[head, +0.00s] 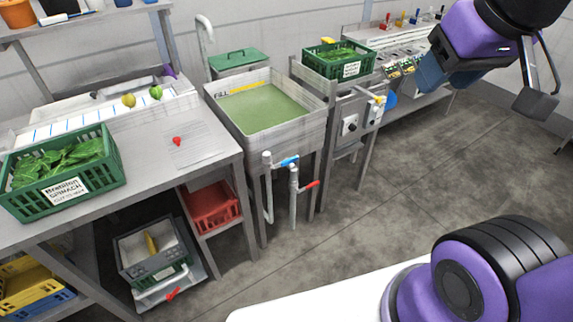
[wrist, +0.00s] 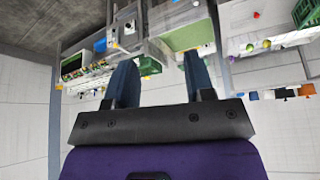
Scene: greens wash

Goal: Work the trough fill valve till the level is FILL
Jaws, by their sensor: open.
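The trough (head: 262,108) is a grey metal tank in the middle of the head view, holding green water. A yellow strip marked FILL (head: 240,89) is on its back inner wall. Below its front are two pipes: one has a blue lever handle (head: 288,161), the other a red lever handle (head: 308,185). Which one is the fill valve I cannot tell from any label. My gripper (head: 499,85) is open and empty, raised at the upper right, well apart from the trough. Its two fingers (wrist: 156,82) also show in the wrist view.
A green crate of spinach (head: 65,198) stands on the left table. Another green crate (head: 339,68) stands on a stand right of the trough. A red bin (head: 210,207) is under the table's right end. The floor (head: 400,190) before the trough is clear.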

